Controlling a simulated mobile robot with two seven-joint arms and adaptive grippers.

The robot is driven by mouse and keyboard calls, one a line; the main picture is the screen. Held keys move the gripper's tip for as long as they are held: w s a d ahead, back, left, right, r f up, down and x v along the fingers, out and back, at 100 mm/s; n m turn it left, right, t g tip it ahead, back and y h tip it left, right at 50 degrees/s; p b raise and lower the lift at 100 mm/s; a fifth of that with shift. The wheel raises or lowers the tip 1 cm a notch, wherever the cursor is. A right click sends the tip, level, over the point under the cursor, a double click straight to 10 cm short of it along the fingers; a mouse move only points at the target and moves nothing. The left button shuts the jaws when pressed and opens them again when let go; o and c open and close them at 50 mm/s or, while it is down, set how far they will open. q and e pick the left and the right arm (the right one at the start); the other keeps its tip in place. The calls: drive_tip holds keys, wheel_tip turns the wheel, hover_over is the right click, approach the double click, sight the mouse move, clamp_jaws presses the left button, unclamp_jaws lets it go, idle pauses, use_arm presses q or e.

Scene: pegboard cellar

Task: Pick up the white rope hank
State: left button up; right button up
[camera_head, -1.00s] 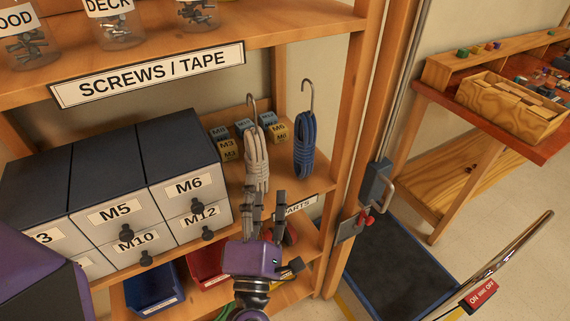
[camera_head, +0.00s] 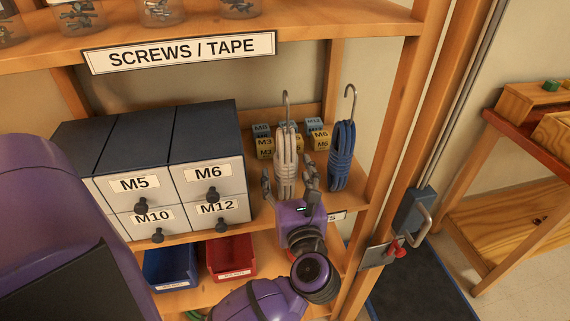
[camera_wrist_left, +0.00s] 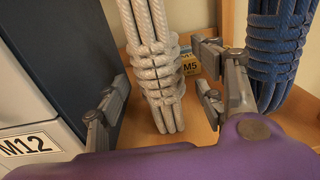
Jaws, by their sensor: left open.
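The white rope hank (camera_head: 287,158) hangs from a metal hook at the front of the shelf, left of a blue rope hank (camera_head: 343,155). My left gripper (camera_head: 291,182) is open, with one finger to each side of the white hank's lower part. In the left wrist view the white hank (camera_wrist_left: 152,68) stands between the open fingers of the gripper (camera_wrist_left: 165,100), with gaps visible on both sides. The blue hank (camera_wrist_left: 275,50) is behind the right fingers there. My right gripper is not in view.
A drawer cabinet (camera_head: 152,145) with knobs stands close on the left. Small labelled boxes (camera_head: 264,147) sit behind the hanks. A wooden shelf post (camera_head: 390,135) rises on the right. Blue and red bins (camera_head: 231,258) are on the shelf below.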

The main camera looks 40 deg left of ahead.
use_arm(q)
drive_tip(key=shift+x, duration=1.4)
drive_tip(key=c, duration=1.5)
drive_tip(key=shift+o, duration=0.2)
drive_tip(key=shift+r, duration=0.1)
